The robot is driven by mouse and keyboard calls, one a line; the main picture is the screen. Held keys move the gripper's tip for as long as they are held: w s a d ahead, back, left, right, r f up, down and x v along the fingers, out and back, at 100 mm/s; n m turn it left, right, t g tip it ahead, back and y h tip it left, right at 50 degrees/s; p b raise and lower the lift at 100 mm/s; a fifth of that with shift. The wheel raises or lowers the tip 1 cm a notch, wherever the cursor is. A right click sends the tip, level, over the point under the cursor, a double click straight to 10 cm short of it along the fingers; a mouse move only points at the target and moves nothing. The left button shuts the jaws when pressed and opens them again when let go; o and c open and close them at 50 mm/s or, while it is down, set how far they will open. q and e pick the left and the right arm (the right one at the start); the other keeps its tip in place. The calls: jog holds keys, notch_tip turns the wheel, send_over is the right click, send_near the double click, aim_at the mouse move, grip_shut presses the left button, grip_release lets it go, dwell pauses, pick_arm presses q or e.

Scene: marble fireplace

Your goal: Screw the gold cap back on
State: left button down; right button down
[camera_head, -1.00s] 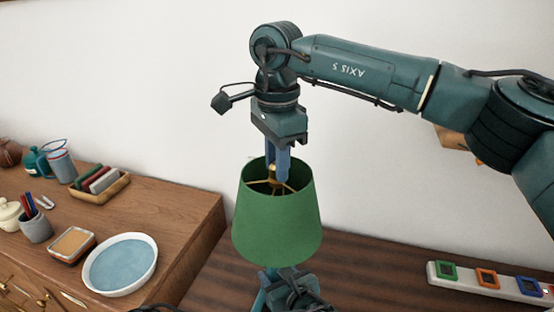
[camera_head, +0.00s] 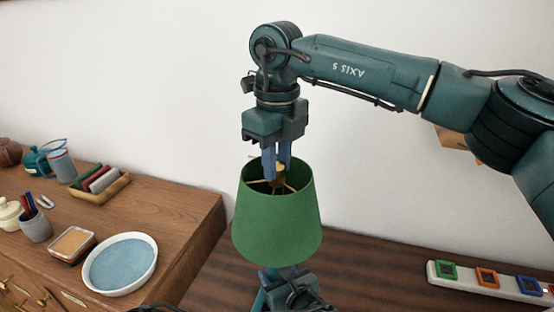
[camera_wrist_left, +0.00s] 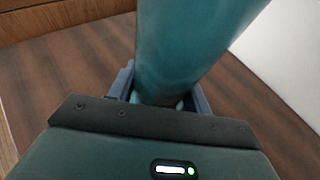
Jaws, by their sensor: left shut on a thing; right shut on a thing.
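A lamp with a green shade (camera_head: 277,215) stands upright in the head view. Its gold cap (camera_head: 280,168) is at the centre of the shade's open top, above the thin brass spokes. My right gripper (camera_head: 277,173) points straight down and is shut on the cap, its blue fingertips inside the shade's top rim. My left gripper (camera_wrist_left: 163,98) is shut on the teal lamp body (camera_wrist_left: 190,45), which fills the middle of the left wrist view. In the head view the left gripper is partly visible just below the shade. The thread under the cap cannot be made out.
On the left, a wooden cabinet holds a blue-and-white bowl (camera_head: 120,264), a small square dish (camera_head: 72,246), a pen cup (camera_head: 36,227) and a wooden tray (camera_head: 101,190). A white strip with coloured square frames (camera_head: 487,281) lies at right. The dark tabletop (camera_head: 370,265) between is clear.

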jog(key=m, duration=0.4)
jog(key=c, duration=1.1)
grip_release()
jog(key=shift+c, duration=0.2)
notch_tip(320, 180, up, 12)
pick_arm(q)
jog(key=c, duration=0.6)
grip_release()
